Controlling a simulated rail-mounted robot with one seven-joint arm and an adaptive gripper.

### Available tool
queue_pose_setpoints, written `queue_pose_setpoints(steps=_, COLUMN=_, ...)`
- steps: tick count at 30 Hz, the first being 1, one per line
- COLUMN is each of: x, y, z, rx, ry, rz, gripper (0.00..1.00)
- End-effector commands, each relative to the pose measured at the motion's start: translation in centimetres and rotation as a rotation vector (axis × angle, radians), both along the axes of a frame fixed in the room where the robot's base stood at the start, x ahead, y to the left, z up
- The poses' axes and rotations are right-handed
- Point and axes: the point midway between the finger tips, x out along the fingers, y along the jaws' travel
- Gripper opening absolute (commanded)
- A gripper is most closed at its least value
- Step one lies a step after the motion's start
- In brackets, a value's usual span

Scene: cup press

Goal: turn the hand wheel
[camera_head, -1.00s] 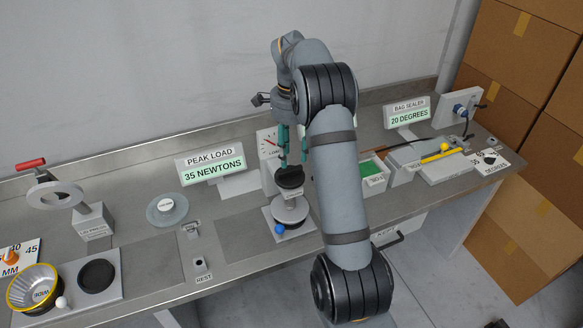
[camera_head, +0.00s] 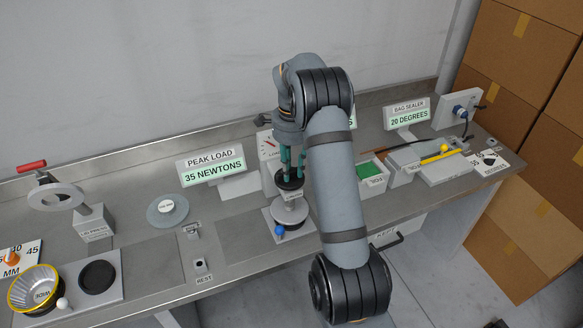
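A grey ring-shaped wheel (camera_head: 56,197) with a red handle (camera_head: 31,165) stands at the far left beside a grey block labelled as the cup press (camera_head: 95,225). My gripper (camera_head: 291,176) is far to its right, at the middle of the bench. Its green fingers point down with a gap between them. The fingertips are at the black round top (camera_head: 288,184) of a small stand with a pale round base (camera_head: 289,210) and a blue ball (camera_head: 280,229). I cannot tell whether they touch the black top. No grip on anything shows.
A peak load display (camera_head: 213,171) reads 35 newtons; a bag sealer display (camera_head: 407,116) reads 20 degrees. A yellow-rimmed bowl (camera_head: 34,290) and black disc (camera_head: 97,276) are front left. A green-filled box (camera_head: 371,172) and sealer (camera_head: 445,165) are right of my arm.

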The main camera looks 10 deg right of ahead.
Motion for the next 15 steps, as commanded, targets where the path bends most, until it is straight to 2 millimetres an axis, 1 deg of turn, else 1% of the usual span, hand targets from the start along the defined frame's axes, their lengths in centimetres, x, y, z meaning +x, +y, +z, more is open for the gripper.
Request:
queue_pose_setpoints(steps=2, x=0.00, y=0.00, z=0.01, rx=0.000, ry=0.000, rz=0.000, gripper=0.18)
queue_pose_setpoints(steps=11, x=0.01, y=-0.01, z=0.02, rx=0.000, ry=0.000, rz=0.000, gripper=0.01)
queue_pose_setpoints(steps=15, x=0.01, y=-0.01, z=0.02, rx=0.000, ry=0.000, rz=0.000, gripper=0.00)
